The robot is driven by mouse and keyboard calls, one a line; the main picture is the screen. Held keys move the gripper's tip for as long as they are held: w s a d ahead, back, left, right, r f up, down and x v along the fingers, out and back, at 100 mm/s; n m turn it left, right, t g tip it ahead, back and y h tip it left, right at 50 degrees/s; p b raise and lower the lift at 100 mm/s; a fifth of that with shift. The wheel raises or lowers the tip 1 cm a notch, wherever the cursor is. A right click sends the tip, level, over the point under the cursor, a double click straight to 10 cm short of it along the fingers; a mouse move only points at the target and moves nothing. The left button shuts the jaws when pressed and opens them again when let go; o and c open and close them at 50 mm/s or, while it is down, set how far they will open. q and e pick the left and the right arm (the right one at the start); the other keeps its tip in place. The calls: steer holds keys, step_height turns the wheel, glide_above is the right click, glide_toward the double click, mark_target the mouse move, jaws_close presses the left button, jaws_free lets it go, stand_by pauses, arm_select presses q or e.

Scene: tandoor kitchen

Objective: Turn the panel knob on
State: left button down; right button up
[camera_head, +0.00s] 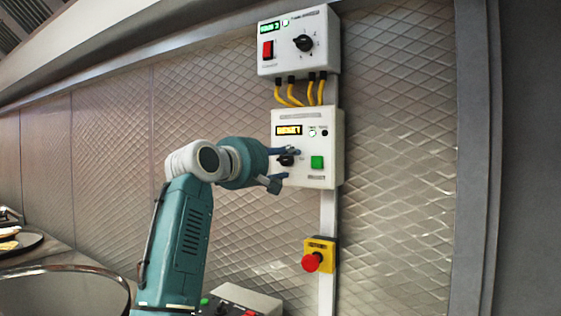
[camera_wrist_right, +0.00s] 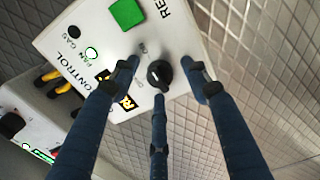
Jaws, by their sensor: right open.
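A black panel knob (camera_head: 285,160) sits on the lower white control panel (camera_head: 335,125), left of a green button (camera_head: 317,162). My right gripper (camera_head: 287,168) is in front of this panel at the knob, partly covering it. In the right wrist view the round black knob (camera_wrist_right: 160,74) shows between the spread blue fingers. The fingers are open around the knob, and I cannot tell whether any of them touches it. The lettering beside the knob is small and partly hidden. My left gripper is not in view.
An upper white box (camera_head: 325,45) has a red switch (camera_head: 268,50) and its own black knob (camera_head: 303,43). Yellow cables (camera_head: 310,93) join the boxes. A red stop button (camera_head: 311,262) is below. A round vessel (camera_head: 60,295) stands at lower left.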

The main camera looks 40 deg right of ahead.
steer(key=v, duration=1.2)
